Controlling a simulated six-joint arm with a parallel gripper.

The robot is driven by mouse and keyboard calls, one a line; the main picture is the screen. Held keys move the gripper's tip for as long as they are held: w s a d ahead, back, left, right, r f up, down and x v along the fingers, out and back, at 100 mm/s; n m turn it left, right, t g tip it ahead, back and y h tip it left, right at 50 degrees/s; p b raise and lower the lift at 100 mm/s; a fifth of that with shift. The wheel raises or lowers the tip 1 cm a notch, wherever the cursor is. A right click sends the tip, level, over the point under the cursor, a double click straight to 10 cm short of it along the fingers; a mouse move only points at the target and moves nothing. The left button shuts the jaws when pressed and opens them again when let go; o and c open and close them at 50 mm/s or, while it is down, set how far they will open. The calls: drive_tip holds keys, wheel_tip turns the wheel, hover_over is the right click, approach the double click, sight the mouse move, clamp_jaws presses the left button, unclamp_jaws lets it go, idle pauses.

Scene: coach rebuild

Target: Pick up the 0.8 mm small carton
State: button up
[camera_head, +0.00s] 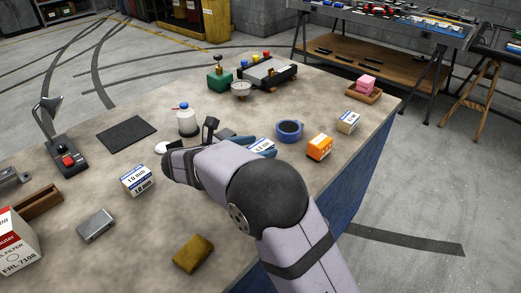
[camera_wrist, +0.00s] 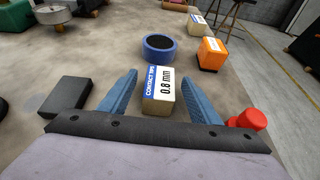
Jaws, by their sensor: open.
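The small carton (camera_wrist: 157,103) lettered "CONTACT TIPS 0.8 mm" stands on the bench, with a white and blue label and tan sides. In the wrist view my gripper (camera_wrist: 158,76) is open, its two blue fingers on either side of the carton. Narrow gaps seem to show beside it; whether a finger touches it I cannot tell. In the head view part of the carton (camera_head: 263,149) shows behind my arm, which hides most of the gripper.
A blue round dish (camera_head: 290,131), an orange carton (camera_head: 319,147) and another white-labelled carton (camera_head: 348,121) stand beyond. A 1.0 mm carton (camera_head: 136,180) stands left. In the wrist view, a dark block (camera_wrist: 68,97) lies left and a red object (camera_wrist: 250,118) right.

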sight(259, 146)
drive_tip(key=shift+w+d+f, duration=0.15)
drive_tip(key=shift+w+d, duration=0.05)
drive_tip(key=shift+d, duration=0.05)
drive_tip(key=c, duration=1.2)
wheel_tip(259, 146, up, 10)
drive_tip(key=shift+r, duration=0.1)
